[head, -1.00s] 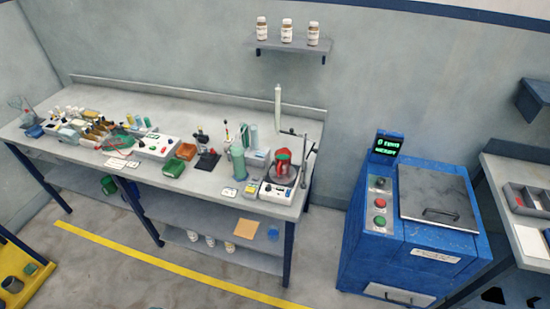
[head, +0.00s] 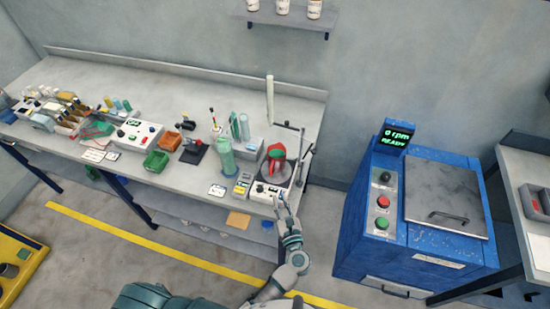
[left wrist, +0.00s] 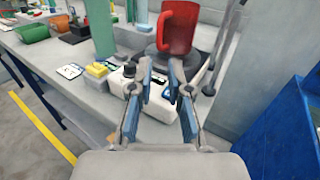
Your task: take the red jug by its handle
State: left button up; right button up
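The red jug (head: 275,164) stands on the round plate of a white hotplate device (head: 262,191) at the right end of the long bench. It has some green at its top in the head view. In the left wrist view the red jug (left wrist: 179,27) is upright ahead, its handle pointing left. My left gripper (head: 280,198) is at the bench's front edge, just in front of the device and below the jug. In the left wrist view the fingers of my left gripper (left wrist: 160,88) are apart with nothing between them. My right gripper is not in view.
A thin stand rod (head: 299,158) rises right of the jug. A green bottle (head: 225,157) and a yellow-topped box (head: 242,186) stand to its left. A blue machine (head: 415,220) stands right of the bench, with floor between.

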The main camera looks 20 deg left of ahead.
pick_arm(q)
jog(key=p, duration=0.1)
send_near(271, 174)
jog(key=shift+w+a+r, duration=0.25)
jog(key=shift+w+r, duration=0.05)
jog(key=shift+w, duration=0.15)
jog(key=shift+w+a+r, duration=0.3)
jog(key=shift+w, duration=0.2)
jog(key=x, duration=0.3)
jog(key=shift+w+a+f+p, duration=0.15)
jog(key=shift+a+f+p, duration=0.05)
jog(key=shift+f+p, duration=0.1)
jog(key=shift+w+a, duration=0.2)
jog(key=shift+w, duration=0.05)
jog(key=x, duration=0.1)
jog(key=p+x, duration=0.1)
jog(key=x, duration=0.1)
jog(key=shift+w+d+f+p, duration=0.1)
jog(key=shift+w+f+p, duration=0.15)
jog(key=shift+w+p, duration=0.05)
jog(key=shift+w+f, duration=0.1)
jog(key=shift+w, duration=0.25)
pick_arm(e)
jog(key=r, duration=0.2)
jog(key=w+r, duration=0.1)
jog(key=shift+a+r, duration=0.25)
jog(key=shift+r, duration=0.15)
pick_arm(q)
jog(key=shift+a, duration=0.25)
grip_shut()
